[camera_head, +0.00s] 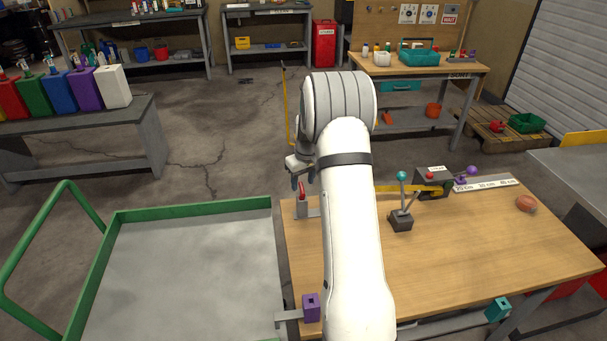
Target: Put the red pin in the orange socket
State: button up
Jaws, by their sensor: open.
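The red pin (302,190) stands upright in a small grey holder (302,210) at the far left corner of the wooden table. My gripper (302,181) is open just above and around the top of the red pin, its fingers pointing down; I cannot tell whether they touch it. I see no orange socket; my arm hides part of the table.
A green-rimmed cart (190,209) is at left.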

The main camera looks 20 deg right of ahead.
aim_at(302, 188)
jog(key=shift+w+f+p, duration=0.2)
jog(key=shift+f, duration=1.1)
jog(key=shift+w+f+p, duration=0.15)
jog(key=shift+f, duration=1.15)
jog(key=shift+c, duration=0.5)
grip_shut()
